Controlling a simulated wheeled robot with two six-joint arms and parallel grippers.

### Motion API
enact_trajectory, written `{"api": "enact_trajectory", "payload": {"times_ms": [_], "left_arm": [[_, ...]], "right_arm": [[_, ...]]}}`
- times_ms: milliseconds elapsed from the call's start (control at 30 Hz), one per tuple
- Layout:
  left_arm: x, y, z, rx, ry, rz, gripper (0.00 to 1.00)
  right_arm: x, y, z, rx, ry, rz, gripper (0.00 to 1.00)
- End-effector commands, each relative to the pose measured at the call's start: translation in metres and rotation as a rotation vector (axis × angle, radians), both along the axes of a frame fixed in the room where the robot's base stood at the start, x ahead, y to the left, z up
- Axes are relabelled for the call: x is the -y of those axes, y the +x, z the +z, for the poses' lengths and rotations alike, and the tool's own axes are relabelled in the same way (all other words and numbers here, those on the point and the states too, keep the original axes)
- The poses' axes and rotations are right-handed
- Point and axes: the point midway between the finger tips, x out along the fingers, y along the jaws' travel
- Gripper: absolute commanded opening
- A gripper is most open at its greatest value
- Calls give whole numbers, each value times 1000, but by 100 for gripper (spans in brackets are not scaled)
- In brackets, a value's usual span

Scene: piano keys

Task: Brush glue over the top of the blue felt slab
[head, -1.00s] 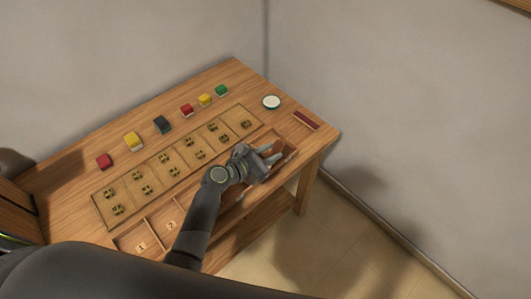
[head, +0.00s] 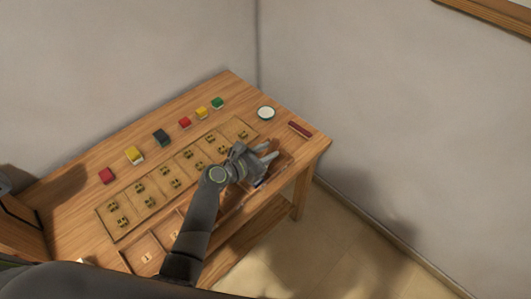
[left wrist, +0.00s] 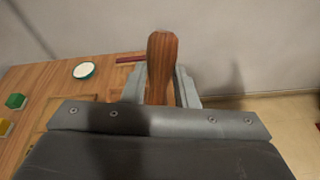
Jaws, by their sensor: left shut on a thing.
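My left gripper (head: 268,153) is over the right end of the table, above the front compartments. It is shut on an upright brown wooden handle (left wrist: 162,65), which fills the space between its fingers in the left wrist view. The lower end of the handle is hidden. A small bluish patch (head: 261,183) shows just below the gripper; it may be part of the blue felt slab, but the hand hides most of it. A round dish with a white top (head: 265,113) stands behind the gripper, apart from it; it also shows in the left wrist view (left wrist: 84,70).
A dark block (head: 161,138) and several red, yellow and green blocks stand along the back. A wooden board (head: 127,229) with dark marks lies before them. Numbered compartments (head: 146,258) line the front. A dark red bar (head: 300,129) lies at the right edge.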

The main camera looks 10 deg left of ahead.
Motion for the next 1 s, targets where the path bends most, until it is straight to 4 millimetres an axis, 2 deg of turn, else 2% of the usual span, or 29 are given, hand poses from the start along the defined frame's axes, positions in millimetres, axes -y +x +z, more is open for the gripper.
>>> {"api": "enact_trajectory", "payload": {"times_ms": [1000], "left_arm": [[4, 5, -8, -4, -4, 4, 0]], "right_arm": [[-8, 1, -6, 1, 9, -3, 36]]}}
